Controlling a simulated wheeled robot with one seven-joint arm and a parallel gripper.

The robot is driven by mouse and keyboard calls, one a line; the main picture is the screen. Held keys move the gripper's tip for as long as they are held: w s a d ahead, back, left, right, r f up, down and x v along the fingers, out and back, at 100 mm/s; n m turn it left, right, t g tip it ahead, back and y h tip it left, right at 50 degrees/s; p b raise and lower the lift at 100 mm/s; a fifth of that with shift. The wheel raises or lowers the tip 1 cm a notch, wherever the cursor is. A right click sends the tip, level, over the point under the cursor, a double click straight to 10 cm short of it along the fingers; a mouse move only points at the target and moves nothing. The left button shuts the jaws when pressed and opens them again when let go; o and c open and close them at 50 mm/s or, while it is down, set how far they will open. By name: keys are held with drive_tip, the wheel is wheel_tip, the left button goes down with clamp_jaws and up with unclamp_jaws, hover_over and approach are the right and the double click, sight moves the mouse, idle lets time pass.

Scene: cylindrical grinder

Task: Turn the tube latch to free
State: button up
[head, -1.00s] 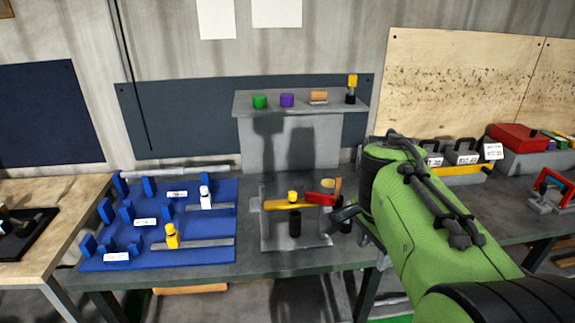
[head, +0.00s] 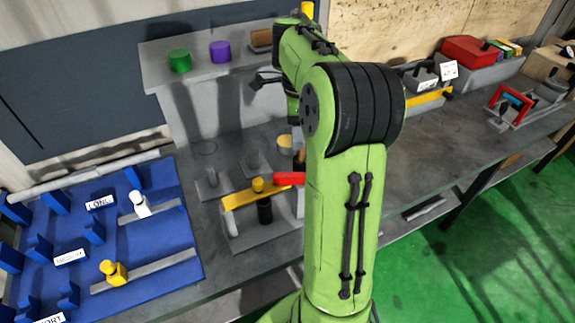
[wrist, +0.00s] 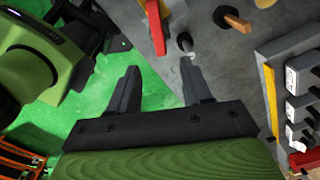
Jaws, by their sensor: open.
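A small grey fixture on the bench bears a yellow bar (head: 250,195) with a yellow knob, a black cylinder (head: 265,212) below it and a red lever (head: 289,179) at its right end. I cannot tell for certain which part is the tube latch. The red lever also shows at the top of the wrist view (wrist: 157,25). My gripper (wrist: 160,68) is open and empty, its fingers apart, with the red lever beyond them. In the head view its dark jaws (head: 264,80) are raised near the shelf. My arm hides part of the fixture's right side.
A blue rack (head: 75,245) with white and yellow pieces lies left. Green (head: 180,61) and purple (head: 220,51) cylinders stand on the grey shelf behind. Labelled grey blocks (head: 422,77) and a red box (head: 470,50) stand right. The bench right of my arm has clear room.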

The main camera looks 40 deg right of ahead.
sight(297, 174)
drive_tip(key=f+b, duration=0.1)
drive_tip(key=f, duration=0.3)
drive_tip(key=f+b, duration=0.1)
drive_tip(key=f, duration=0.4)
drive_tip(key=f+b, duration=0.1)
drive_tip(key=f, duration=0.3)
drive_tip(key=shift+s+f, duration=0.25)
drive_tip(key=shift+f, duration=0.15)
drive_tip(key=shift+w+f, duration=0.1)
drive_tip(key=shift+f, duration=0.5)
clamp_jaws()
